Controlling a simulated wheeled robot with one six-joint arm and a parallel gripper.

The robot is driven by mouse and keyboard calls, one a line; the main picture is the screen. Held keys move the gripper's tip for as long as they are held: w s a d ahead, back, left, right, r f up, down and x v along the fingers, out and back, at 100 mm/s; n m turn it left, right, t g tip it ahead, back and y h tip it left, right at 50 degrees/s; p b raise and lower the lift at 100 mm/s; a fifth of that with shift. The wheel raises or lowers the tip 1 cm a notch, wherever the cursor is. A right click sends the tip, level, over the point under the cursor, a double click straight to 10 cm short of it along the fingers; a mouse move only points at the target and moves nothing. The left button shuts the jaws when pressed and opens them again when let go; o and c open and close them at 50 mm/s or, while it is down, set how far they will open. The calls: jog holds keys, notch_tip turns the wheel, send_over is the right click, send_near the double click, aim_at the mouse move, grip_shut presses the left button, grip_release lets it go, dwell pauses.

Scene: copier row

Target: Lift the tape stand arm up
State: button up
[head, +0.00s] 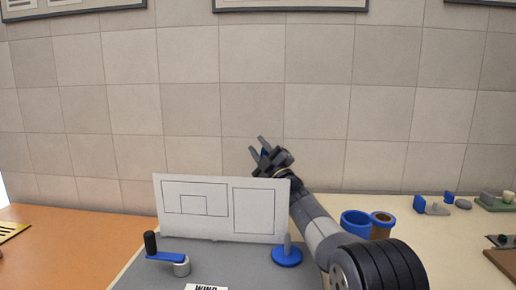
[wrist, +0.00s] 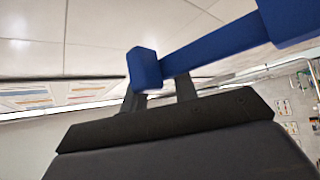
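My gripper (head: 259,148) is raised above the white panel in the head view, tilted up and left, with its two fingers apart. In the wrist view, a blue bar (wrist: 215,45) with a block at each end, likely the tape stand arm, crosses in front of the dark fingers (wrist: 160,92). The bar hides the fingertips, and I cannot tell whether they touch it. The stand's base is not clearly seen; the white panel and my arm hide part of the area.
A white panel (head: 222,208) with line drawings stands on a grey surface. A blue crank (head: 165,257) with a black knob and a blue disc with a peg (head: 287,256) are in front. A blue cup (head: 356,223) and brown roll (head: 382,226) stand right of my arm.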

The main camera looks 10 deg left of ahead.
jog(key=shift+o, duration=1.4)
jog(key=shift+w+d+f+m+h, duration=0.3)
jog(key=shift+w+d+f+h, duration=0.15)
jog(key=shift+f, duration=0.3)
jog(key=shift+r, duration=0.1)
jog(key=shift+y, duration=0.25)
jog(key=r+p, duration=0.1)
jog(key=r, duration=0.4)
jog(key=r+p, duration=0.2)
jog(key=r, duration=0.3)
jog(key=shift+s+a, duration=0.1)
jog(key=shift+s, duration=0.1)
jog(key=shift+s+a+r, duration=0.1)
jog(key=shift+a+r, duration=0.05)
jog(key=shift+r, duration=0.4)
